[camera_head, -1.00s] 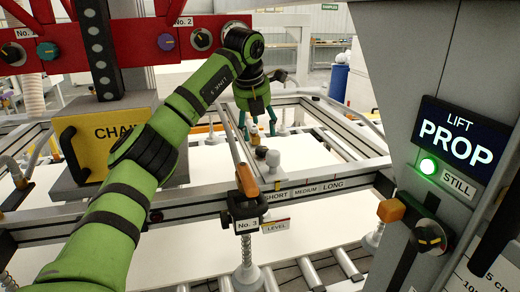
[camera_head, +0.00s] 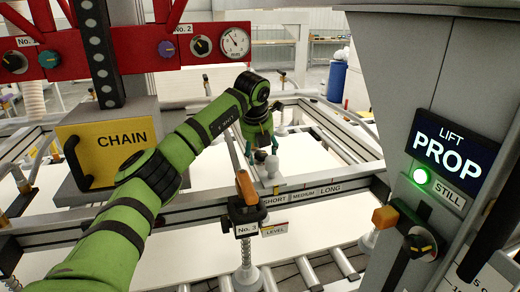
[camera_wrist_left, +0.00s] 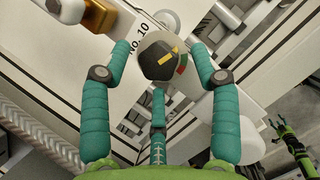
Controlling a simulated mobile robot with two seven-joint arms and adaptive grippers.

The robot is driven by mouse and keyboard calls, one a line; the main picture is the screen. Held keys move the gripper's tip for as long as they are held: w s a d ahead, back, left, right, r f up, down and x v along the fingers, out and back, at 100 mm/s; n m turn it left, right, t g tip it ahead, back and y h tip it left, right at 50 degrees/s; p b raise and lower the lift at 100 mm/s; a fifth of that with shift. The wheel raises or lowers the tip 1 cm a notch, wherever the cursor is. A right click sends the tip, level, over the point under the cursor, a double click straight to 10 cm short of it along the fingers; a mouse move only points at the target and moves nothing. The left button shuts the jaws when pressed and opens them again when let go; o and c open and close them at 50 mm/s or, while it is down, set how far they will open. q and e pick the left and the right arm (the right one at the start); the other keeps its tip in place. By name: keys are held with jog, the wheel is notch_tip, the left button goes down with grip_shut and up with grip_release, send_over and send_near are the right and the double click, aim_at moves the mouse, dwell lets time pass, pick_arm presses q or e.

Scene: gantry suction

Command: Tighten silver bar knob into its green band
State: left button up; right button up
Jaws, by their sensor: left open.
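In the left wrist view, a knob (camera_wrist_left: 158,62) with a dark faceted face and a yellow bar mark stands over a pale grey round dial. A short green band (camera_wrist_left: 182,59) with red beside it shows at the dial's right edge. I cannot tell the bar's exact angle to the band. My left gripper (camera_wrist_left: 160,58) is open, its teal fingers spread around the knob; contact is not clear. In the head view my left gripper (camera_head: 262,152) hangs over the rail, by a small grey knob (camera_head: 273,161). A small green and black part at the wrist view's right edge may be my right gripper (camera_wrist_left: 287,128).
A rail labelled SHORT, MEDIUM, LONG (camera_head: 303,194) runs below the gripper. An orange-handled clamp (camera_head: 246,188) stands close left. The grey column with the LIFT PROP sign (camera_head: 447,150) rises at right.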

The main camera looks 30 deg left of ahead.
pick_arm(q)
jog(key=c, duration=1.1)
jog(key=shift+f, duration=0.1)
jog(key=shift+a+m, duration=0.1)
jog(key=shift+m, duration=0.2)
jog(key=m+h, duration=0.1)
jog(key=m, duration=0.1)
jog(key=m+h, duration=0.1)
jog(key=m, duration=0.1)
jog(key=shift+a+f+m, duration=0.15)
jog(key=shift+f+m, duration=0.05)
jog(key=shift+m, duration=0.1)
jog(key=o, duration=1.1)
jog(key=shift+r, duration=0.2)
